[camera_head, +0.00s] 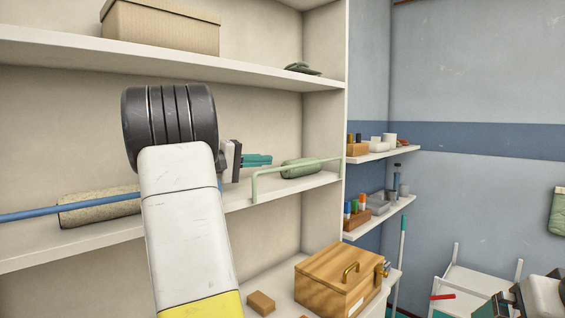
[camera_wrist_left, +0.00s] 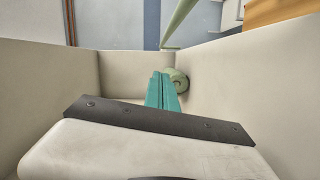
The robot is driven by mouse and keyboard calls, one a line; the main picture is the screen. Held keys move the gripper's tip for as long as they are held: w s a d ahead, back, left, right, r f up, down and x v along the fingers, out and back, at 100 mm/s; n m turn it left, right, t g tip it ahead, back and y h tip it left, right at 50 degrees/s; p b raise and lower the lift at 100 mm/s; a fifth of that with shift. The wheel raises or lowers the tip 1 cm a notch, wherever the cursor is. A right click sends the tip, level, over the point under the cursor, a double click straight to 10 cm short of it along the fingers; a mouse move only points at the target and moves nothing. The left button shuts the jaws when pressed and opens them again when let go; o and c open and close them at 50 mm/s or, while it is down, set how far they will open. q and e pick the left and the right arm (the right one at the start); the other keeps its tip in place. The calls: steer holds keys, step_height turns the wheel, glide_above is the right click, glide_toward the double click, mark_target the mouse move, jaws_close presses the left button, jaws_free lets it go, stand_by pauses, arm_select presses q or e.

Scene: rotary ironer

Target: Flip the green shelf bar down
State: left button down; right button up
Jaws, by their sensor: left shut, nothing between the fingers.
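The green shelf bar (camera_head: 300,165) is a thin pale-green rail at the front edge of the middle shelf. It stands raised above the shelf edge, its near leg running down to the edge. It also shows at the top of the left wrist view (camera_wrist_left: 178,22). My left gripper (camera_head: 258,160) has teal fingers, shut and empty. It is above the shelf, just left of the bar's near end and apart from it in the picture. The fingers also show in the left wrist view (camera_wrist_left: 160,92), pointing along the shelf towards a green roll (camera_head: 299,168).
A blue rail (camera_head: 60,212) and a beige roll (camera_head: 100,208) are on the same shelf, left of my arm. A wooden box (camera_head: 338,283) and small block (camera_head: 261,302) stand below. Small wall shelves (camera_head: 378,218) are right. Part of what looks like my right arm shows bottom right.

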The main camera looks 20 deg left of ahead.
mark_target(295, 166)
arm_select(q)
steer(key=x, duration=0.5)
steer(key=shift+w+d, duration=0.15)
steer(key=shift+d, duration=0.1)
steer(key=shift+s+d+f, duration=0.1)
steer(key=shift+s+d, duration=0.2)
steer(key=shift+d, duration=0.25)
steer(key=shift+s+d+f, duration=0.1)
steer(key=shift+s+d, duration=0.2)
steer(key=shift+d, duration=0.3)
steer(key=shift+s+d+f, duration=0.15)
steer(key=shift+d, duration=0.35)
steer(key=shift+d, duration=0.1)
steer(key=shift+s+d+m, duration=0.2)
steer(key=shift+d+m, duration=0.3)
steer(key=shift+m, duration=0.3)
steer(key=shift+s+d+r+m+y, duration=0.1)
steer(key=shift+s+d+m+y, duration=0.1)
steer(key=shift+d+m, duration=0.3)
steer(key=shift+s+d+r+m+y, duration=0.1)
steer(key=shift+d+r+m+y, duration=0.1)
steer(key=shift+d+m, duration=0.3)
steer(key=s+d+f+m+y, duration=0.2)
steer(key=d+f+m+y, duration=0.1)
steer(key=d+f+m, duration=0.4)
steer(key=shift+s+m, duration=0.3)
steer(key=shift+m, duration=0.6)
